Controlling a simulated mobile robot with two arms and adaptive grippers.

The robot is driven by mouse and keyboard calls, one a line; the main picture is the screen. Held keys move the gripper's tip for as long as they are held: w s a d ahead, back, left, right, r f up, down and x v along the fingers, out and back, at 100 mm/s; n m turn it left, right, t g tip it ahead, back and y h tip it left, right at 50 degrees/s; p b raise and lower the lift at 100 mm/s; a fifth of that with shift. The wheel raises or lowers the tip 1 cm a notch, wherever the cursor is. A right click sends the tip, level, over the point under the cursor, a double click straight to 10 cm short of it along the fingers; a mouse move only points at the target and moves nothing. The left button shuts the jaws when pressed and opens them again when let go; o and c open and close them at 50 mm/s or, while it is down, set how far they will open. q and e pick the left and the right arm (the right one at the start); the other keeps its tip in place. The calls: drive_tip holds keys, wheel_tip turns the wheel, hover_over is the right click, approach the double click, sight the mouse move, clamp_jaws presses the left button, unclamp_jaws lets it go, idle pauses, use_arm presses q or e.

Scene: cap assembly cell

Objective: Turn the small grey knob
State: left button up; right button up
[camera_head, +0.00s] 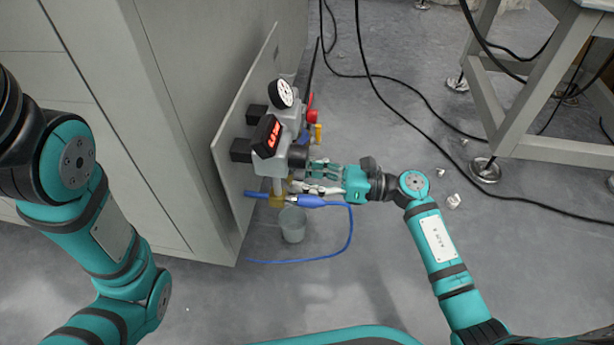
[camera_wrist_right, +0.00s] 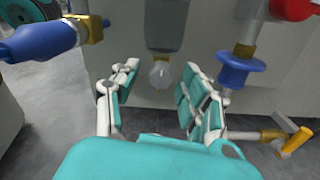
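A small pale grey rounded knob (camera_wrist_right: 161,75) hangs under a dark grey block (camera_wrist_right: 166,32) on the panel's fittings in the right wrist view. My right gripper (camera_wrist_right: 160,92) has its fingers apart, one on each side of the knob, with a visible gap on both sides. In the head view my right gripper (camera_head: 318,178) reaches in from the right at the fittings. The knob cannot be made out there. My left arm stands at the left of the head view, and its gripper does not show.
The upright panel (camera_head: 230,140) carries a white gauge (camera_head: 282,93), a red-lit display (camera_head: 267,136), a red knob (camera_head: 311,106) and a yellow handle (camera_head: 318,133). A blue hose fitting (camera_head: 312,201) lies close beside my right gripper. A clear cup (camera_head: 293,226) stands below. Black cables cross the floor.

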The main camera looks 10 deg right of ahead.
clamp_jaws()
drive_tip(key=m+p, duration=0.2)
drive_tip(key=p, duration=0.1)
drive_tip(key=shift+r, duration=0.25)
drive_tip(key=shift+f+m, duration=0.25)
drive_tip(key=shift+m, duration=0.25)
drive_tip(key=shift+o, duration=0.7)
unclamp_jaws()
drive_tip(key=v, duration=1.2)
